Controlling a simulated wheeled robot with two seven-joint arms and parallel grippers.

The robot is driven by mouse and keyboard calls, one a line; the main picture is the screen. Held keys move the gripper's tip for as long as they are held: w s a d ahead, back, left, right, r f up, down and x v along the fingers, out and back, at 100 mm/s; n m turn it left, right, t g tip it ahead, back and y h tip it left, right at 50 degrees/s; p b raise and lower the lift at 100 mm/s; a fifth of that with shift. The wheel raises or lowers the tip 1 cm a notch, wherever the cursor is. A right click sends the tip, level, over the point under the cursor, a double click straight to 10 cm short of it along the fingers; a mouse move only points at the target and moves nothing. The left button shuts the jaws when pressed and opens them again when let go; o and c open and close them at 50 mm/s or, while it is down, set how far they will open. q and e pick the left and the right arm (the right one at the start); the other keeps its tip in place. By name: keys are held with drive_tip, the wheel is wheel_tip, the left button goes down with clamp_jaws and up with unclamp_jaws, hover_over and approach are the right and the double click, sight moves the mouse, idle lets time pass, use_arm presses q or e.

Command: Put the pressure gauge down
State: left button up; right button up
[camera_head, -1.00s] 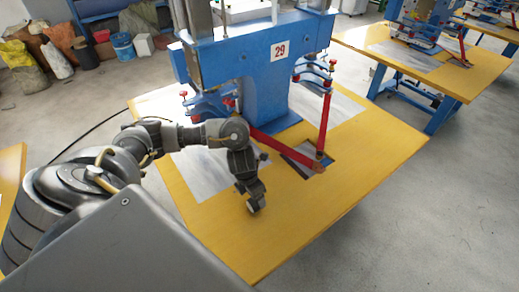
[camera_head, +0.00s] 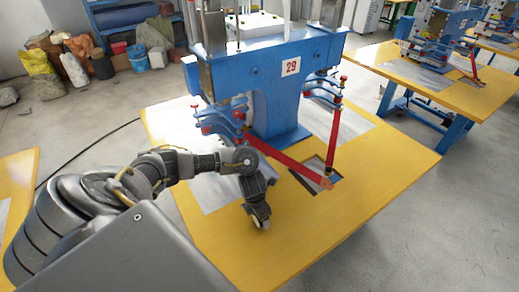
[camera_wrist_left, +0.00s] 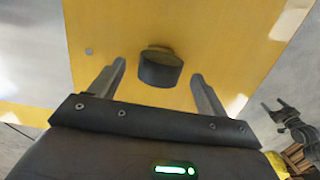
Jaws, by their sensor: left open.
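The pressure gauge (camera_wrist_left: 160,67) shows in the left wrist view as a short dark round body over the yellow table. It lies between the two fingers, with a visible gap on each side. My left gripper (camera_wrist_left: 160,82) is open around it and not clamped on it. In the head view my left gripper (camera_head: 261,219) points down at the yellow tabletop (camera_head: 300,225), close to the surface, in front of the blue machine. The gauge is too small there to tell apart from the fingertips.
The blue machine (camera_head: 280,95) numbered 29 stands on the table, with red bars (camera_head: 290,169) reaching forward. A grey sheet (camera_head: 212,191) lies left of the gripper. The front right tabletop is clear. A dark jointed shape (camera_wrist_left: 287,120) shows at the wrist view's right edge.

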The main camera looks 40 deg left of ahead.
use_arm(q)
drive_tip(key=f, duration=0.3)
drive_tip(key=shift+w+f, duration=0.15)
drive_tip(key=shift+w, duration=0.15)
drive_tip(key=c, duration=1.2)
